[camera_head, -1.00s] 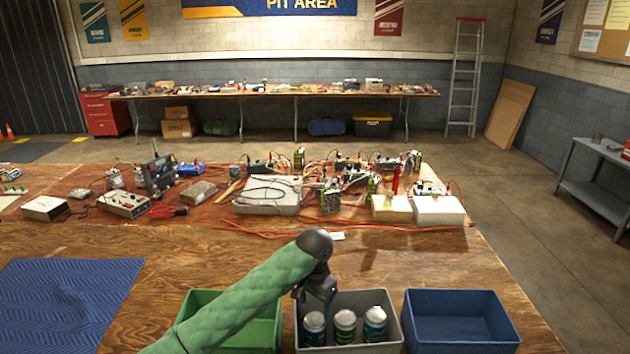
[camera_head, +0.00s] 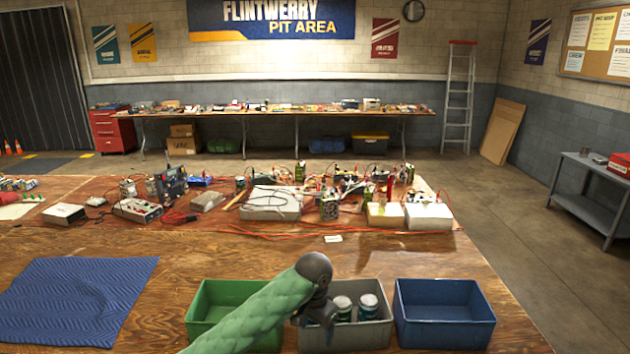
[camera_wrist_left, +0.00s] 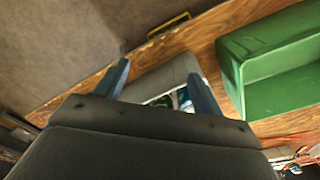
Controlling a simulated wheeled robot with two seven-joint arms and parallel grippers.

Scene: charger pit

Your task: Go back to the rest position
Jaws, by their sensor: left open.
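My left gripper (camera_head: 322,318) hangs from the green-sleeved arm in front of the left part of the grey bin (camera_head: 378,333) in the head view. In the left wrist view, its two blue-grey fingers (camera_wrist_left: 162,85) are spread wide with nothing between them. The grey bin (camera_wrist_left: 150,88) shows beyond the fingers there. Two cans with pale lids, one left (camera_head: 343,308) and one right (camera_head: 369,307), show in the bin. My gripper hides the bin's left part. My right gripper is not in view.
A green bin (camera_head: 222,292) stands left of the grey bin, partly behind my arm. An empty blue bin (camera_head: 444,333) stands on the right. A blue mat (camera_head: 75,290) lies at left. Wired boxes, including a white one (camera_head: 270,207), crowd the table's far side.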

